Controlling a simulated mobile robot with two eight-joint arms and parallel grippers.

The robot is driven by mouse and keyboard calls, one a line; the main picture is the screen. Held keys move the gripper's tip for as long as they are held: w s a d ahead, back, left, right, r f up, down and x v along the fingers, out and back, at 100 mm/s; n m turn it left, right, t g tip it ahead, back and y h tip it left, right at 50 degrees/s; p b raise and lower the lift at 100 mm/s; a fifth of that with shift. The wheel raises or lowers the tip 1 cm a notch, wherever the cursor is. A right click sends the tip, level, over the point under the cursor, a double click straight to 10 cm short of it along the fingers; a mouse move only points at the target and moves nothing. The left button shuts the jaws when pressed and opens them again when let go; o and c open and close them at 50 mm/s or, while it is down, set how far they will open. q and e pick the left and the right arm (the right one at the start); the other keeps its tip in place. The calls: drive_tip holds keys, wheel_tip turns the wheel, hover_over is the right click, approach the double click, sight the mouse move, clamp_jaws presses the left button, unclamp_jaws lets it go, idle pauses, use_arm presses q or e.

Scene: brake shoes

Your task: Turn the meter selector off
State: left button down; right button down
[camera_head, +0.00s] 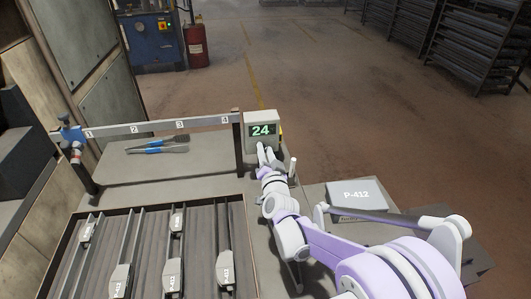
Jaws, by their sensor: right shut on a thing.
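The meter (262,130) is a pale box at the right end of the bench, and its lit green display reads 24. My right arm reaches in from the lower right, and my right gripper (264,152) is at the meter's lower front. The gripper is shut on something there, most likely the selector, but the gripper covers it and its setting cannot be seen. My left gripper does not show.
A numbered rail (160,125) runs left of the meter, with blue-handled tools (158,146) lying behind it. A tray (240,225) of several labelled shoes is in front. A box marked P-412 (356,196) lies at right.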

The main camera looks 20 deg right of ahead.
drive_tip(key=shift+w+a+f+n+b, duration=0.1)
drive_tip(key=shift+a+n+b, duration=0.1)
drive_tip(key=shift+n+b, duration=2.75)
drive_tip(key=shift+a+n+b, duration=0.15)
drive_tip(key=shift+n+b, duration=1.05)
drive_tip(key=shift+n, duration=3.45)
drive_tip(key=c, duration=0.9)
unclamp_jaws()
drive_tip(key=shift+c, duration=0.2)
drive_tip(key=v, duration=1)
drive_tip(key=shift+s, duration=0.4)
